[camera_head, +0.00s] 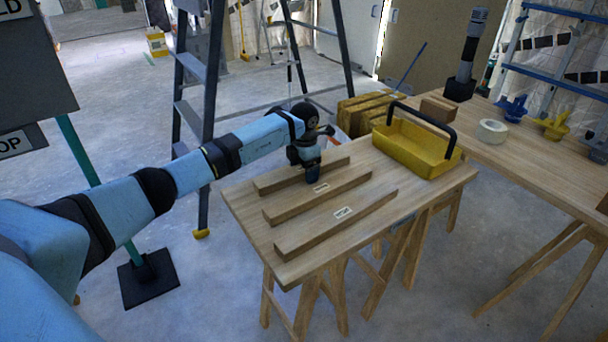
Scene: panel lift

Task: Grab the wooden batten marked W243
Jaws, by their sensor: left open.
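Three wooden battens lie side by side on a wooden trestle table (240,207). The near batten (310,232) and the middle batten (290,207) each carry a small white label, too small to read for certain. The far batten (275,183) is partly covered by my left gripper, and no label shows on it. I cannot tell which one is W243. My left gripper (312,180) is open and points down at the far batten, close to the middle batten's far side. Whether its fingers straddle or touch the far batten is unclear. My right gripper is out of view.
A yellow toolbox (412,148) with a black handle stands at the table's back right. A second wooden table (520,156) to the right holds a tape roll (491,131) and other items. A stepladder (215,75) stands behind my left arm. The table's front left corner is bare.

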